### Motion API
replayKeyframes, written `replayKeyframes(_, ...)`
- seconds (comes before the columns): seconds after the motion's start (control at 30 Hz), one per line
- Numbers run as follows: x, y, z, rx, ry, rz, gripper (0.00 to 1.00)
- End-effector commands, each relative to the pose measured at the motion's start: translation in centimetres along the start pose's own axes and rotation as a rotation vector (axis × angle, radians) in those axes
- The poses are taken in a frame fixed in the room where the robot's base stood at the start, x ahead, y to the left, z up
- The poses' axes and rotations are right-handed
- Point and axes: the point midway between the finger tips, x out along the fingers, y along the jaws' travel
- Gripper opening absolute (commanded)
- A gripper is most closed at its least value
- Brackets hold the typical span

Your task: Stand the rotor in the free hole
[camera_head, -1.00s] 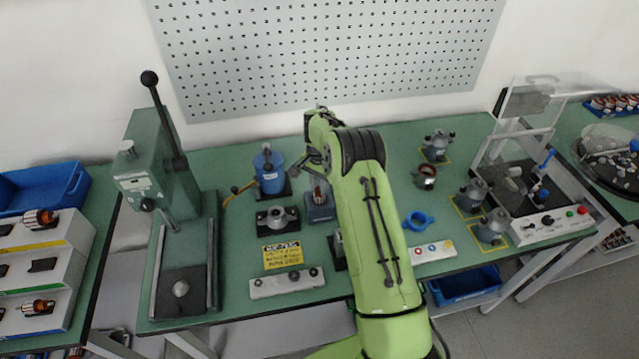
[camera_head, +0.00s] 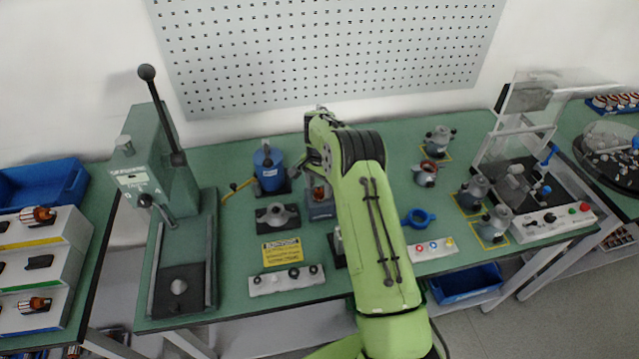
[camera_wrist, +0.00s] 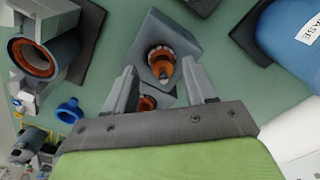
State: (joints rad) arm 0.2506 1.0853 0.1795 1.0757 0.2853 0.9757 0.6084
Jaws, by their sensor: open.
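A grey block (camera_wrist: 178,38) lies below my gripper in the wrist view. A rotor with copper windings (camera_wrist: 161,60) stands in a hole in it, its pale shaft end pointing at the camera. My gripper (camera_wrist: 162,82) is open and empty, its fingers apart on either side, with the rotor just beyond the tips. A second copper-coloured part (camera_wrist: 147,102) shows between the fingers, partly hidden by the gripper body. I cannot tell which hole is free. In the head view the block (camera_head: 321,212) and rotor (camera_head: 319,192) sit beside my arm, which hides much around them.
A blue pot (camera_head: 268,168) stands close left of the block. A grey holder (camera_head: 277,215) and yellow sign (camera_head: 282,252) lie nearby. A green press (camera_head: 160,180) stands left. A blue ring (camera_head: 418,218), grey housings (camera_head: 473,193) and a clear-guarded tester (camera_head: 541,222) are right.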

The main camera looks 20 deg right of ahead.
Motion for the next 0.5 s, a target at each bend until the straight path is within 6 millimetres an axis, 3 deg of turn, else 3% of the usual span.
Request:
replayKeyframes(0.17, -2.2, -0.1, -0.1, 0.0, 0.004, -0.003, 0.55)
replayKeyframes(0.5, -11.8, -0.1, -0.1, 0.0, 0.004, -0.003, 0.55)
